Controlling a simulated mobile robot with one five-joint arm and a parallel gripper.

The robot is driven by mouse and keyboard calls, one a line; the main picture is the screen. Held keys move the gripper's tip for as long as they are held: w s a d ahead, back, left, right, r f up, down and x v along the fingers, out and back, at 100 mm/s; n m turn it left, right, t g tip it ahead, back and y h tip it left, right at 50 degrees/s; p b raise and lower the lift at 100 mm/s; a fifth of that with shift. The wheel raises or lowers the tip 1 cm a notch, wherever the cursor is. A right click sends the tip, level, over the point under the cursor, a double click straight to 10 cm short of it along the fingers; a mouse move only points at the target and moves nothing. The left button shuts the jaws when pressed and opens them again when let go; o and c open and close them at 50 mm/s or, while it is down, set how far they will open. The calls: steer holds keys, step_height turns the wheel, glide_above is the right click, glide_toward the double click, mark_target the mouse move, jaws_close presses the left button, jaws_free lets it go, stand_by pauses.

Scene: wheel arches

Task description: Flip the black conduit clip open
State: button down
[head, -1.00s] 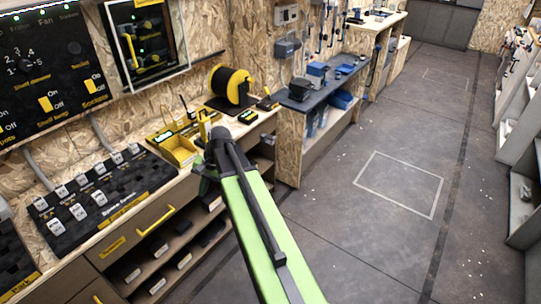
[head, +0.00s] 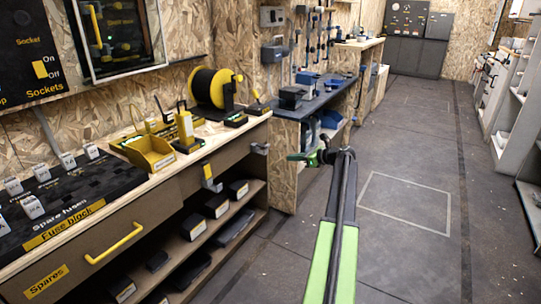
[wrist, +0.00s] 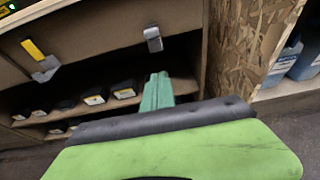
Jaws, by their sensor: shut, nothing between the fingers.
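My gripper (head: 302,157) shows in the head view as a small green tip pointing left at the end of my arm, in front of the bench end. In the wrist view its green fingers (wrist: 157,92) are together and empty, pointing at the bench front. Thin dark vertical conduits with small fittings (head: 313,38) run up the chipboard wall at the back. They are too small for me to tell which fitting is the black conduit clip, or whether it is open or shut. My gripper is well apart from them.
The bench front carries a grey catch (head: 260,148) and a yellow-handled grey fitting (head: 210,178), both near my gripper. A yellow bin (head: 150,153) and a cable reel (head: 212,90) stand on top.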

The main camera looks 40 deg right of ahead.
mark_target(266, 151)
steer(key=w+a, duration=0.1)
steer(key=w, duration=0.5)
steer(key=w+a, duration=0.1)
steer(key=w, duration=0.2)
steer(key=shift+w+a+r, duration=0.15)
steer(key=shift+w+a, duration=0.1)
steer(key=shift+a, duration=0.05)
steer(key=shift+r+p, duration=0.2)
steer(key=shift+p, duration=0.2)
steer(key=shift+w+a, duration=0.1)
